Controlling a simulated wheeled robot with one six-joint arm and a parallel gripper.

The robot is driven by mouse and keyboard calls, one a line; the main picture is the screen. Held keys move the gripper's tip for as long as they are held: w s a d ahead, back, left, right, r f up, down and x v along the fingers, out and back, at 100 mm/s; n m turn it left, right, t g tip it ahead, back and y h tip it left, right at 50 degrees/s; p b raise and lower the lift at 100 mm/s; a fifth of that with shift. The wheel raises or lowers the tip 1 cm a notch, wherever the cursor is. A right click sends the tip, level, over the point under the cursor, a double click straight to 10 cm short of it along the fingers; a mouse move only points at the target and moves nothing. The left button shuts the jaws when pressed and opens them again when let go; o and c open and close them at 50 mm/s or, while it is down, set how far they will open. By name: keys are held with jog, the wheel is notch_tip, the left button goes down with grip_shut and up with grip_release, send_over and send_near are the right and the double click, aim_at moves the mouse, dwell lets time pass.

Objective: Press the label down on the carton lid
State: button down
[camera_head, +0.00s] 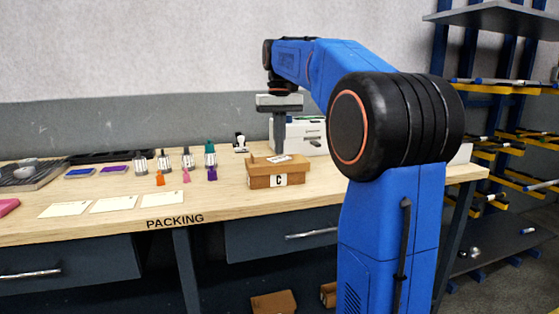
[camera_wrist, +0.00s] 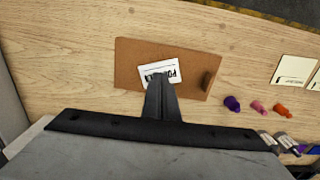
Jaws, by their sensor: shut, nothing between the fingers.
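The carton (camera_head: 262,177) is a brown box marked "C" on the packing bench, with its lid on. The white printed label (camera_head: 279,159) lies on top of the lid. In the wrist view the label (camera_wrist: 157,73) sits on the carton lid (camera_wrist: 195,60), left of its middle and slightly askew. My gripper (camera_head: 279,150) is shut and empty, pointing down at the carton. In the wrist view my gripper's fingers (camera_wrist: 158,82) cover the lower middle of the label. I cannot tell whether the fingertips touch it.
A white printer-like machine (camera_head: 303,137) stands behind the carton. Pale cards (camera_head: 113,204) lie near the front edge by the "PACKING" lettering. The bench between cards and carton is clear.

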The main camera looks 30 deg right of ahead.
aim_at(280, 159)
jog(key=shift+r, duration=2.7)
jog(key=s+a+f+n+t, duration=0.1)
jog(key=s+a+f, duration=0.45)
jog(key=s, duration=0.25)
jog(key=s+a+f+n+t, duration=0.1)
jog(key=s+a+f+t, duration=0.1)
jog(key=s+a+f, duration=0.45)
jog(key=s+a+f+t, duration=0.1)
jog(key=s+a+f, duration=0.1)
jog(key=s+f, duration=0.6)
jog(key=s+a+f+n, duration=0.1)
jog(key=s+f, duration=0.6)
jog(key=f, duration=0.4)
jog(key=shift+s+a+f+t, duration=0.4)
